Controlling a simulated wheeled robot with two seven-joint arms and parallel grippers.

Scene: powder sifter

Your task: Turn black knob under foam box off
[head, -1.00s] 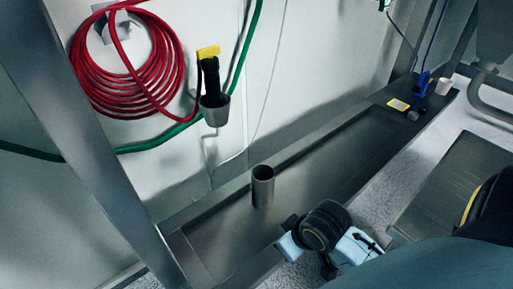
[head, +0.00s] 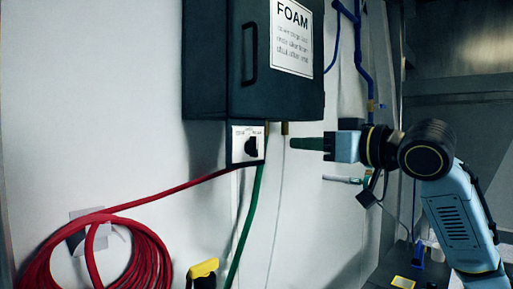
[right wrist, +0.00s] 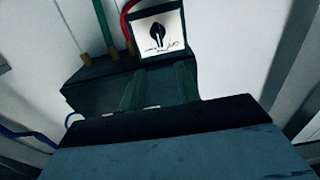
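The black knob (head: 251,146) sits on a white plate (head: 236,143) under the dark foam box (head: 225,60), which carries a FOAM label. The knob also shows at the top of the right wrist view (right wrist: 157,36), with its pointer turned along the plate's upright in that picture. My right gripper (head: 294,143) is level with the knob, to its right and apart from it, fingers pointing left. In the right wrist view its two dark green fingers (right wrist: 158,88) stand apart with nothing between them. My left gripper is out of view.
A green hose (head: 246,215) and a thin pale hose (head: 275,200) hang below the box. Blue pipes (head: 363,60) lie behind at right. A yellow-topped item (head: 203,268) is below.

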